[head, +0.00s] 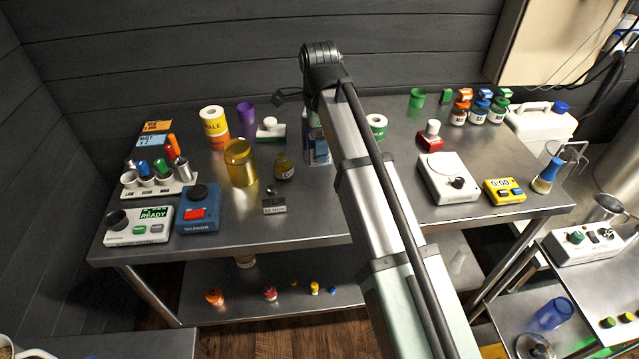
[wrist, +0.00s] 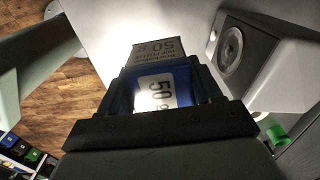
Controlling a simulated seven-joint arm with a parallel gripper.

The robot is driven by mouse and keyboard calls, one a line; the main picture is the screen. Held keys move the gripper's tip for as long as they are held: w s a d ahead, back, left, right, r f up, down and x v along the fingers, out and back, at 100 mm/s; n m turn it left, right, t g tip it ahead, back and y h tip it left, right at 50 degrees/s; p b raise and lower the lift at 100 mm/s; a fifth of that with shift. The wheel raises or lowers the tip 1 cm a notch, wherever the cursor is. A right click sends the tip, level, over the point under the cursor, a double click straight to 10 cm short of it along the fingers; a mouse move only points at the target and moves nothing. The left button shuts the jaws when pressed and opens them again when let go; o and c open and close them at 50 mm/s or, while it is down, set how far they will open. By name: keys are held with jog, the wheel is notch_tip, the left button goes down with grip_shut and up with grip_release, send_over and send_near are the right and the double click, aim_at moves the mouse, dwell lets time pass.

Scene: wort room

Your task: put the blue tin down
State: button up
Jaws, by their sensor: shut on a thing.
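In the wrist view my gripper (wrist: 161,92) is shut on the blue tin (wrist: 183,82), one dark finger on each side. The tin has a white label reading 50. A grey printed face (wrist: 160,49), also marked 50, shows just beyond it; I cannot tell whether it is part of the tin. In the head view my arm crosses the middle of the steel table (head: 330,204), and my gripper and the held tin cannot be made out clearly. Whether the tin touches a surface is hidden.
On the table's left stand a blue device (head: 199,212), a white READY box (head: 139,228) and a yellow jar (head: 240,165). On the right are a white device (head: 446,172), a yellow timer (head: 504,191) and several capped bottles (head: 480,108). The front middle edge is fairly clear.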

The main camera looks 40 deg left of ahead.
jog(key=shift+f, duration=4.95)
jog(key=shift+f, duration=0.15)
jog(key=o, duration=1.1)
notch_tip(320, 180, up, 12)
jog(key=shift+r, duration=0.2)
